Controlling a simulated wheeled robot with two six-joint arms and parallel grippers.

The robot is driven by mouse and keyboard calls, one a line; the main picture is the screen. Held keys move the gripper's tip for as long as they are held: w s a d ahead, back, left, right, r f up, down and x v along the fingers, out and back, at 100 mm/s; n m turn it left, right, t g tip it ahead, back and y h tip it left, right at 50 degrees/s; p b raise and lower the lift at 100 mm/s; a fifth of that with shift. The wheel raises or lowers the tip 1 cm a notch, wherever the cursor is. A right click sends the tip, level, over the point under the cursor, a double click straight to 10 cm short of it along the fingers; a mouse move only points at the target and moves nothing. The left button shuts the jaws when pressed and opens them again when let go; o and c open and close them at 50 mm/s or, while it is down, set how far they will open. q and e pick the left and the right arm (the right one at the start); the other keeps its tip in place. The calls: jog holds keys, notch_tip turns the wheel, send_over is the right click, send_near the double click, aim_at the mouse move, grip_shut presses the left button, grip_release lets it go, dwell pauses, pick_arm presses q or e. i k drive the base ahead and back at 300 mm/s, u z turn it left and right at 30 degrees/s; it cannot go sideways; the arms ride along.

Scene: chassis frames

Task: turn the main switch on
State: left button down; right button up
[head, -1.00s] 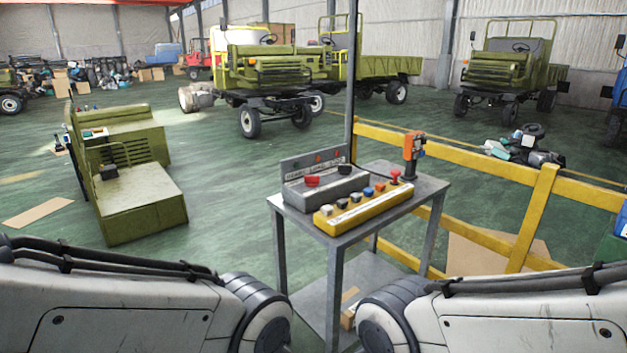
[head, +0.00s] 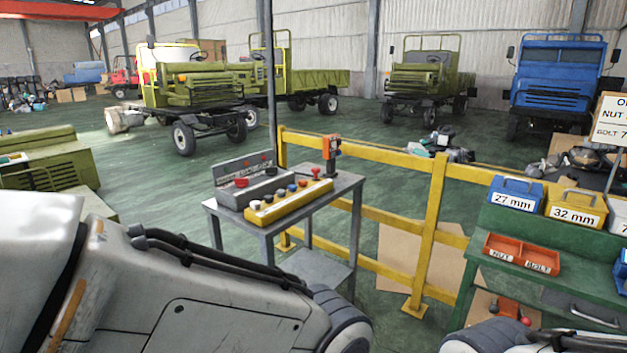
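A grey control box (head: 253,194) with an upright back panel stands on a small grey metal table (head: 336,192). A red knob (head: 241,183) sits on its left part and a dark knob (head: 271,171) on its right part. The panel lettering is too small to read, so I cannot tell which knob is the main switch or how it is set. A yellow button box (head: 289,206) with several coloured buttons lies in front of it. My arms show at the bottom, but neither gripper is in view.
A yellow railing (head: 434,215) runs behind. A green bench (head: 515,238) at right holds a blue bin (head: 515,193), a yellow bin (head: 576,207) and a red tray (head: 522,253).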

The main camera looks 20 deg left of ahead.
aim_at(240, 182)
jog(key=z, duration=0.2)
jog(key=i, duration=1.7)
jog(key=u, duration=1.1)
jog(key=i, duration=0.8)
jog(key=u, duration=0.95)
